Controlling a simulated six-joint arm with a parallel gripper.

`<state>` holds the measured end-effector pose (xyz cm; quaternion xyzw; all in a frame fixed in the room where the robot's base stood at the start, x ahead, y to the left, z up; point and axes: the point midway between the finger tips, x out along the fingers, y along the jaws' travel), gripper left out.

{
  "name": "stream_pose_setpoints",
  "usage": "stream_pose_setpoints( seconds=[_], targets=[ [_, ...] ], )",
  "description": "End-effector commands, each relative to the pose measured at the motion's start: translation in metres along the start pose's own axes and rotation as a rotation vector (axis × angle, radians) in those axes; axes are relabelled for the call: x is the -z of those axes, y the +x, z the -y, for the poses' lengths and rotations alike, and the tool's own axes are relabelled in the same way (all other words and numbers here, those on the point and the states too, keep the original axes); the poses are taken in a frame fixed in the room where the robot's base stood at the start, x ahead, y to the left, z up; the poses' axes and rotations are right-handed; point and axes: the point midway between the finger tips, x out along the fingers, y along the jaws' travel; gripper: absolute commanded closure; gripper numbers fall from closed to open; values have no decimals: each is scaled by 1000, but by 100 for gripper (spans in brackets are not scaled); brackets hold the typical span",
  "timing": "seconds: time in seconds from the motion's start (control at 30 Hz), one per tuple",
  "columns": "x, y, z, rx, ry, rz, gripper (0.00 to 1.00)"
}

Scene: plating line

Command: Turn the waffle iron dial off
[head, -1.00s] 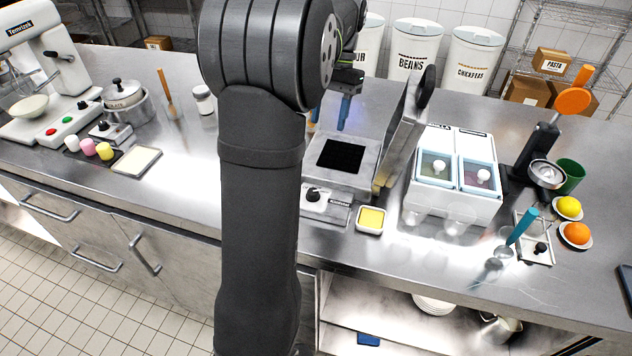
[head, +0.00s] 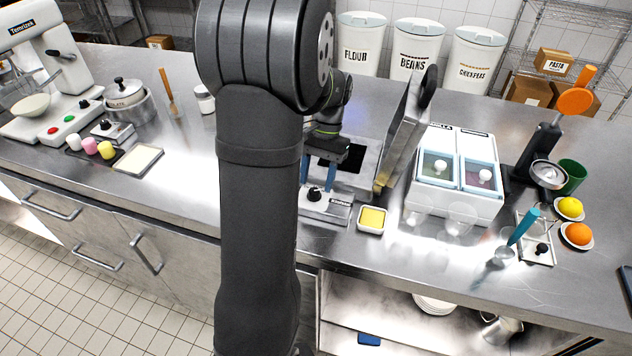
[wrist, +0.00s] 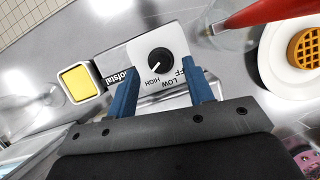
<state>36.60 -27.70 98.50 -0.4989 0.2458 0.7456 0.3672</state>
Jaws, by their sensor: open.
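The waffle iron (head: 372,155) stands on the steel counter with its lid raised. Its black dial (head: 314,195) sits on a white front panel, and it also shows in the wrist view (wrist: 160,60). OFF, LOW and HIGH are printed around the dial. Its white mark points down-left in the wrist view, nearest HIGH. My gripper (head: 326,174) is open and empty, just behind and above the dial panel. In the wrist view its two blue fingers (wrist: 161,74) are spread to either side of the dial, and I see no contact with it.
A yellow-filled square dish (head: 372,219) stands just right of the dial panel. The raised lid (head: 404,125) rises right of my gripper. Clear cups (head: 419,210) and a white two-bin holder (head: 456,201) stand further right. A waffle (wrist: 305,47) on a white plate shows in the wrist view.

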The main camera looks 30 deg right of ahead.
Motion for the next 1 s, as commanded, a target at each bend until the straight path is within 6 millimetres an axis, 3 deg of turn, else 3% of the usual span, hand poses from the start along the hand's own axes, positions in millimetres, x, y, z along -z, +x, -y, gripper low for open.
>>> stream_pose_setpoints(
  seconds=[0.2,0.47,0.7,1.0],
  targets=[
    [0,16,0,0,0,1,52],
    [0,17,0,0,0,0,52],
    [0,17,0,0,0,0,96],
    [0,17,0,-11,-24,0,97]
  ],
)
